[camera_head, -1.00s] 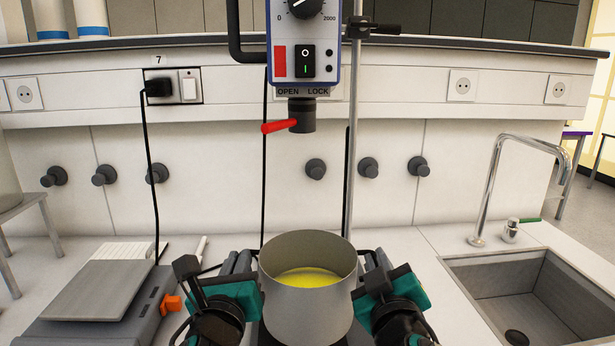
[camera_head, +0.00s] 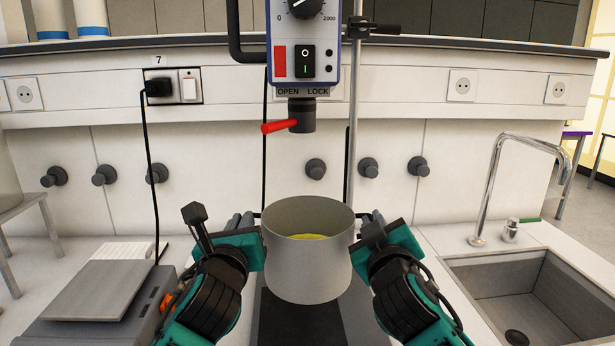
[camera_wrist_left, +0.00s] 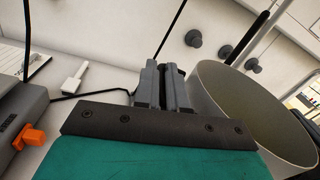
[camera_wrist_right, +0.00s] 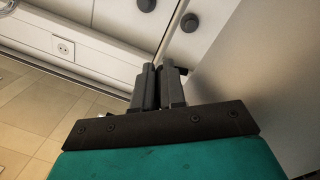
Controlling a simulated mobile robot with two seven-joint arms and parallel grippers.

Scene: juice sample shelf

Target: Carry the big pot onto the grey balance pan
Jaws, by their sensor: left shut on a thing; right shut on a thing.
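The big pot (camera_head: 308,268) is a grey metal pot with yellow liquid inside. It is held upright in the air above a dark plate. My left gripper (camera_head: 256,238) is shut on the pot's left side and my right gripper (camera_head: 366,238) is shut on its right side. The left wrist view shows the closed left fingers (camera_wrist_left: 163,88) beside the pot wall. The right wrist view shows the closed right fingers (camera_wrist_right: 158,88) against the pot. What the fingertips grip is mostly hidden. The grey balance pan (camera_head: 100,290) is empty, at the left on the balance.
The stirrer motor (camera_head: 303,45) with a red lever hangs above and behind the pot on a stand rod (camera_head: 352,130). The dark plate (camera_head: 290,322) lies below the pot. A sink (camera_head: 525,290) and tap are at the right. A notebook (camera_head: 122,252) lies behind the balance.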

